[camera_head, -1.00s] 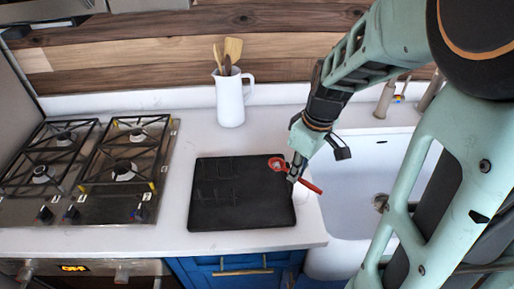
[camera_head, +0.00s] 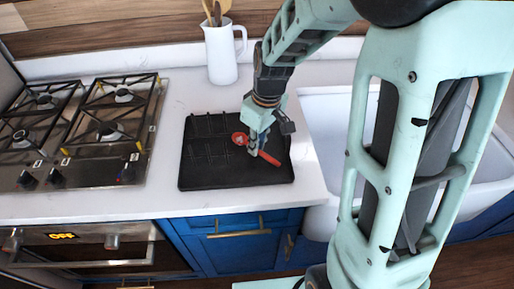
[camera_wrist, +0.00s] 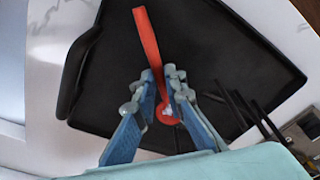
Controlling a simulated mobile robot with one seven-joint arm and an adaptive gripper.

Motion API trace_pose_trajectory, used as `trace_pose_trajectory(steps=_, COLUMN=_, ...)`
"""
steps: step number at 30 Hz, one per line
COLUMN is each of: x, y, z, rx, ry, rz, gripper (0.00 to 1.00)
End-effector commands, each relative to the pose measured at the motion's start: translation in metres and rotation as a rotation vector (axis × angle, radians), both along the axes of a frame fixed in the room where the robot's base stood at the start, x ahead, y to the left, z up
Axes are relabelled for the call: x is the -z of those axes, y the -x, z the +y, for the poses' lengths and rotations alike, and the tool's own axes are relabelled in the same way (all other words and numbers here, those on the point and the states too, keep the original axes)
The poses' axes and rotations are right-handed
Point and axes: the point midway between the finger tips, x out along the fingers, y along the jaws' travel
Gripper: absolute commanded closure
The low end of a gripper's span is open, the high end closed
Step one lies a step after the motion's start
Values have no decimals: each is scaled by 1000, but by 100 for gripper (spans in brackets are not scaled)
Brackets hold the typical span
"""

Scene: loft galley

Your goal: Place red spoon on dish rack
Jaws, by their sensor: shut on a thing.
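My gripper (camera_head: 255,147) is shut on the red spoon (camera_head: 268,158) and holds it over the black dish rack (camera_head: 225,176). In the head view the spoon's round end is left of the fingers and its handle points down to the right. In the wrist view the red spoon (camera_wrist: 148,45) runs between the blue fingers of my gripper (camera_wrist: 162,100), its bowl end partly hidden by them. The dark rack (camera_wrist: 215,60) lies beneath it. I cannot tell whether the spoon touches the rack.
A gas hob (camera_head: 80,130) is left of the rack. A white jug (camera_head: 221,55) with wooden utensils stands behind it. A white sink (camera_head: 325,130) is to the right. Blue cupboards (camera_head: 230,245) are below the white counter (camera_head: 165,120).

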Motion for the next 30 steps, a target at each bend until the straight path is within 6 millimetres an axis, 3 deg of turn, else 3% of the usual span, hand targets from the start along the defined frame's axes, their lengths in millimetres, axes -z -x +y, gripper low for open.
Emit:
trace_pose_trajectory(steps=11, x=5, y=0, z=0, rx=0, ry=0, rz=0, gripper=100)
trace_pose_trajectory(steps=12, x=3, y=0, z=0, rx=0, ry=0, rz=0, gripper=85)
trace_pose_trajectory(steps=16, x=3, y=0, z=0, rx=0, ry=0, rz=0, gripper=71)
trace_pose_trajectory(steps=25, x=1, y=0, z=0, rx=0, ry=0, rz=0, gripper=71)
trace_pose_trajectory(steps=30, x=-14, y=0, z=-1, rx=0, ry=-1, rz=-5, gripper=71)
